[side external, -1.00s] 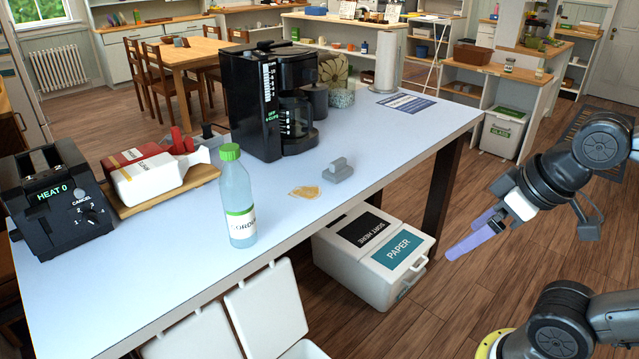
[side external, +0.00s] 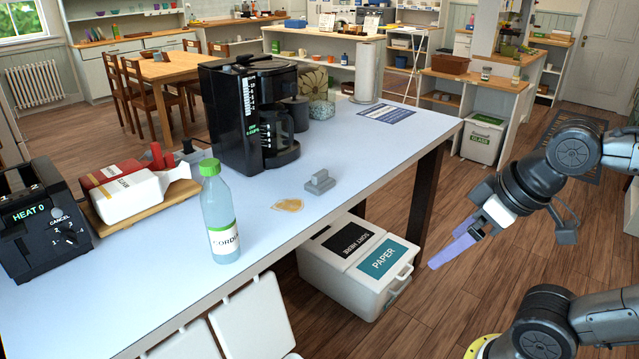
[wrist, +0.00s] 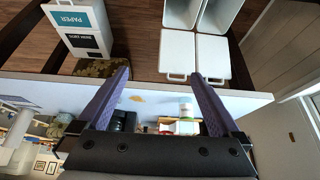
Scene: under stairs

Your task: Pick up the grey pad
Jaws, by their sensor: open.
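The grey pad (side external: 320,183) is a small grey block with a raised grip on top. It lies on the pale blue tabletop (side external: 390,150) in the side view, just behind a tan spill (side external: 288,205). In the wrist view I cannot make out the pad. My gripper (side external: 450,250), with two purple fingers, is off the table's right end, well to the right of the pad and apart from it. In the wrist view my gripper (wrist: 160,85) has its fingers wide apart with nothing between them.
A bottle with a green cap (side external: 220,210) and a black coffee maker (side external: 250,115) stand left of the pad. A toaster (side external: 40,220) is at far left. The white paper bin (side external: 350,285) stands below the table edge.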

